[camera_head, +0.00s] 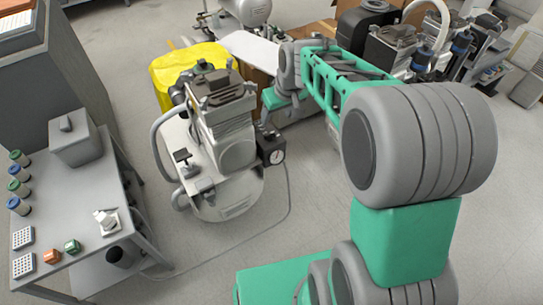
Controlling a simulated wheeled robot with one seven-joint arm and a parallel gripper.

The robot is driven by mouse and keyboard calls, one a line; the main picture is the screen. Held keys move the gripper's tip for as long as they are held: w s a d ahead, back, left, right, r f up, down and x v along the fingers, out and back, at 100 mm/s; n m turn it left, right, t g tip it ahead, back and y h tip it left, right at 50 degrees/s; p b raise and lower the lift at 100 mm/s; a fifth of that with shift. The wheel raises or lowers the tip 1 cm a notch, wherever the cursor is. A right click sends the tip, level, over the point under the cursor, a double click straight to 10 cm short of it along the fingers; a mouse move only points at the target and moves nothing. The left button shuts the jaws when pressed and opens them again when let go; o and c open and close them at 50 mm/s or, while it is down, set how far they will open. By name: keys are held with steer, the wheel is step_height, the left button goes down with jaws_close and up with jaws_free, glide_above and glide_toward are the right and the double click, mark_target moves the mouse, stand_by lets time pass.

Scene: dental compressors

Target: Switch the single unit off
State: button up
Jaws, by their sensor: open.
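The single unit looks to be the compressor (226,150) on the floor left of centre, with a ribbed grey motor head on a pale round tank (228,200). A dark box (271,147) with a round white-faced dial is on its right side. A small black part (182,156) stands up on its left. I cannot tell which part is the switch or how it is set. My green and grey arm reaches from the lower right toward the back, its far end bending down just behind and right of the compressor. My gripper's fingers cannot be made out there.
A grey table (92,190) at left holds a grey box (75,140), several capped jars and small blocks. A yellow bin (163,75) stands behind the compressor. More machines (400,45) crowd the back right. A thin cable (288,205) crosses the floor. Floor in front is clear.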

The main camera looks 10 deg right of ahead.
steer(key=b, duration=0.3)
glide_toward(270, 134)
steer(key=f, duration=0.1)
steer(key=shift+n, duration=0.3)
steer(key=b+x, duration=0.2)
steer(key=x, duration=0.5)
steer(key=shift+w+a+f, duration=0.15)
steer(key=shift+w+f, duration=0.1)
steer(key=shift+w, duration=0.05)
jaws_close()
